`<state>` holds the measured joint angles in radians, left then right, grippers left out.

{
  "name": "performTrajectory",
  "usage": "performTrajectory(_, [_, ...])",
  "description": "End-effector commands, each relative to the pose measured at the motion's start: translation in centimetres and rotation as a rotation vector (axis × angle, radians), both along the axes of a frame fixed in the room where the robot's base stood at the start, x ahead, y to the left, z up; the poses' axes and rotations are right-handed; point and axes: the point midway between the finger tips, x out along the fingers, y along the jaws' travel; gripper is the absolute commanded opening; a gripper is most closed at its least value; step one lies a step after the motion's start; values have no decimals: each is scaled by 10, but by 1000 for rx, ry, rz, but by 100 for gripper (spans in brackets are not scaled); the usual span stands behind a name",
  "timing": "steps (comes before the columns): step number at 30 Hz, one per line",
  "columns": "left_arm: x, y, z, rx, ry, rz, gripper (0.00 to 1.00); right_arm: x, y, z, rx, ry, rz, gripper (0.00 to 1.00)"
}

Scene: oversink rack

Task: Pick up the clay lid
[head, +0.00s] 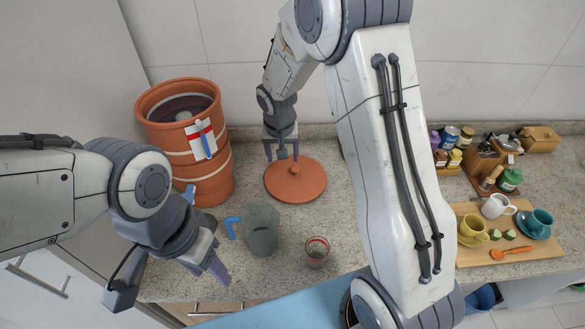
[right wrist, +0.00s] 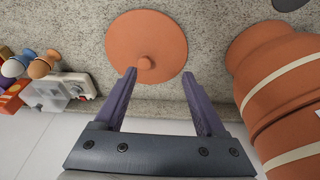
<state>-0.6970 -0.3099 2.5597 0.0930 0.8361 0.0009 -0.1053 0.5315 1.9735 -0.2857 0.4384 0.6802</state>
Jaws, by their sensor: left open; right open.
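My right gripper (head: 281,156) is open and empty at the lid's far edge in the head view. Nothing is gripped. My left gripper (head: 212,270) is open and empty near the counter's front edge. The clay pot (head: 185,156), open at the top, stands left of the lid.
My right arm hides the middle of the counter.

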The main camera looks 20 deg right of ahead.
Motion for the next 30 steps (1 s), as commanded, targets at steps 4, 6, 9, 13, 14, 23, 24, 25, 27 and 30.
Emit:
performTrajectory(4, [0,0,7,0,0,0,50,25,-37,-24,5,-22,-118,73])
performTrajectory(6, [0,0,9,0,0,0,50,31,-44,-31,7,-30,-140,73])
performTrajectory(9, [0,0,12,0,0,0,50,35,-49,-44,7,-31,-151,73])
performTrajectory(13, [0,0,17,0,0,-1,50,39,-51,-64,8,-30,-150,73])
performTrajectory(14, [0,0,18,0,0,-2,50,41,-51,-68,7,-30,-149,73])
performTrajectory(23, [0,0,27,0,0,-3,50,46,-53,-89,7,-30,-146,73])
performTrajectory(24, [0,0,31,0,0,-4,50,47,-53,-93,8,-29,-147,73])
performTrajectory(25, [0,0,34,0,0,-4,50,48,-53,-97,8,-28,-146,73])
performTrajectory(27, [0,0,39,0,0,-5,50,51,-54,-106,8,-29,-146,73])
performTrajectory(30, [0,0,42,0,-1,-6,50,55,-56,-120,7,-30,-145,73])
